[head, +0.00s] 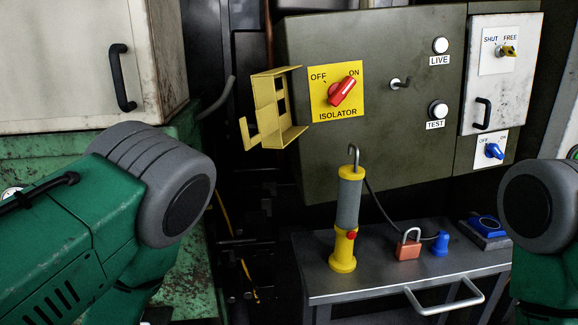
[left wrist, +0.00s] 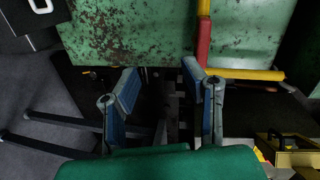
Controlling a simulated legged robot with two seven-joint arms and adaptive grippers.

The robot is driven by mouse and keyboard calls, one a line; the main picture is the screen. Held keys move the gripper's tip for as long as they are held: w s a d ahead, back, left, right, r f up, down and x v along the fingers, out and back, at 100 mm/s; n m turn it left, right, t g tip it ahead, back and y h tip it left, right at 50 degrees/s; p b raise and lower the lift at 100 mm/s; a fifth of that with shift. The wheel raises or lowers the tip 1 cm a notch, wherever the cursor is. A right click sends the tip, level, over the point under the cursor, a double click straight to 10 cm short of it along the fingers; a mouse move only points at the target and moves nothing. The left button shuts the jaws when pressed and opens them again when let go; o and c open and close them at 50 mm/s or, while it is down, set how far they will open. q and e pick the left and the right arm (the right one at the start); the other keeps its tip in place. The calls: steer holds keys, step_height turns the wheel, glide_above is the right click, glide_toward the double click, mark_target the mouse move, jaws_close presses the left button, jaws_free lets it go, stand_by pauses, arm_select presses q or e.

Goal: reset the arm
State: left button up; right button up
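My left arm (head: 110,215) comes in from the left in the head view, and its gripper is out of that frame. In the left wrist view my left gripper (left wrist: 158,76) has its two blue-grey fingers well apart with nothing between them. A rusty green surface (left wrist: 130,35) lies just beyond the fingertips; I cannot tell how far. My right arm (head: 542,210) shows as a grey joint and green link at the right edge of the head view. My right gripper is not in either view.
A grey panel has a red isolator switch (head: 342,91) and an open yellow cover (head: 273,108). A metal cart (head: 325,284) holds a yellow-grey lamp (head: 347,205), an orange padlock (head: 408,246), a blue plug (head: 440,244) and a blue-topped box (head: 486,228). A white cabinet (head: 60,60) stands left.

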arm_select(q)
steer(key=s+d+f+n+g+h, duration=0.2)
steer(key=s+f+n+g, duration=0.6)
steer(key=s+f, duration=0.5)
steer(key=s+d+f+n+g+h, duration=0.1)
steer(key=s+d+f+n+g, duration=0.1)
steer(key=s, duration=0.4)
steer(key=s+d+f+n+g+h, duration=0.1)
steer(key=s+d+f+n+g, duration=0.1)
steer(key=s, duration=0.4)
steer(key=d+f+g, duration=0.1)
steer(key=g, duration=0.1)
steer(key=shift+s+n+g, duration=0.3)
steer(key=shift+s, duration=0.1)
steer(key=shift+d, duration=0.1)
